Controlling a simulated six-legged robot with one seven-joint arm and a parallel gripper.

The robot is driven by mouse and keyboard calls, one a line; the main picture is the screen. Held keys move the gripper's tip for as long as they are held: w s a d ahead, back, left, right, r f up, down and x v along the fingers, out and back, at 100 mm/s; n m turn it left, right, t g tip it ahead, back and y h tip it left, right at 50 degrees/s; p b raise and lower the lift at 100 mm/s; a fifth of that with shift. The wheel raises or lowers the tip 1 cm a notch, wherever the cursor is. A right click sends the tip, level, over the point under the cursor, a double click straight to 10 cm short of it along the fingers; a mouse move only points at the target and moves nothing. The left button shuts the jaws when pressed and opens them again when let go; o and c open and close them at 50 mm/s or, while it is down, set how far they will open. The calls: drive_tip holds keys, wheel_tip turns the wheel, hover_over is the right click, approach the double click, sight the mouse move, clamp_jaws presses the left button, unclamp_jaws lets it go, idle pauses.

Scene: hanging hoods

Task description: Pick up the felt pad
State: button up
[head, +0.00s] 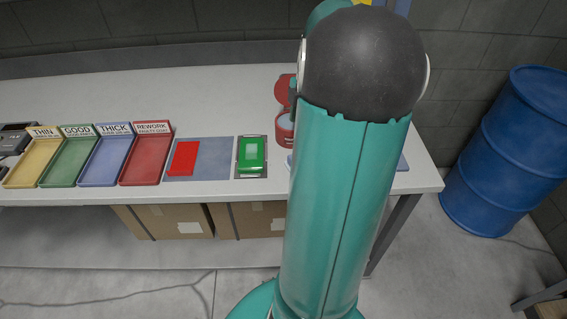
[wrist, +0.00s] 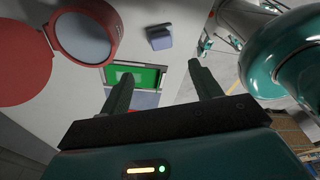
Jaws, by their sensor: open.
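A flat red rectangle (head: 183,158), which looks most like the felt pad, lies on a blue-grey mat (head: 214,160) on the white bench.
The green device (head: 251,155) sits on a grey plate. A red round container (head: 285,131) with a raised lid stands beside it, partly behind my arm. Yellow, green, blue and red labelled trays (head: 146,160) line the left. A blue drum (head: 505,150) stands right of the bench.

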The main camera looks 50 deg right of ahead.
drive_tip(key=f, duration=0.5)
drive_tip(key=a+f, duration=0.1)
drive_tip(key=f, duration=0.2)
drive_tip(key=shift+w+a+f, duration=0.1)
drive_tip(key=shift+a+f, duration=0.05)
drive_tip(key=shift+f, duration=0.75)
drive_tip(key=shift+w+a+f, duration=0.1)
drive_tip(key=shift+a+f, duration=0.05)
drive_tip(key=shift+f, duration=0.7)
drive_tip(key=shift+w+a+f, duration=0.1)
drive_tip(key=shift+a+f, duration=0.05)
drive_tip(key=shift+f, duration=0.75)
drive_tip(key=c, duration=0.9)
drive_tip(key=shift+r, duration=0.15)
drive_tip(key=shift+r, duration=0.55)
drive_tip(key=s+a+r, duration=0.2)
drive_tip(key=s+r, duration=0.2)
drive_tip(key=s+a+r, duration=0.2)
drive_tip(key=s+r, duration=0.1)
drive_tip(key=s, duration=0.1)
drive_tip(key=s+a+r, duration=0.3)
drive_tip(key=s+r, duration=0.1)
drive_tip(key=shift+s+a+r, duration=0.1)
drive_tip(key=shift+r, duration=0.2)
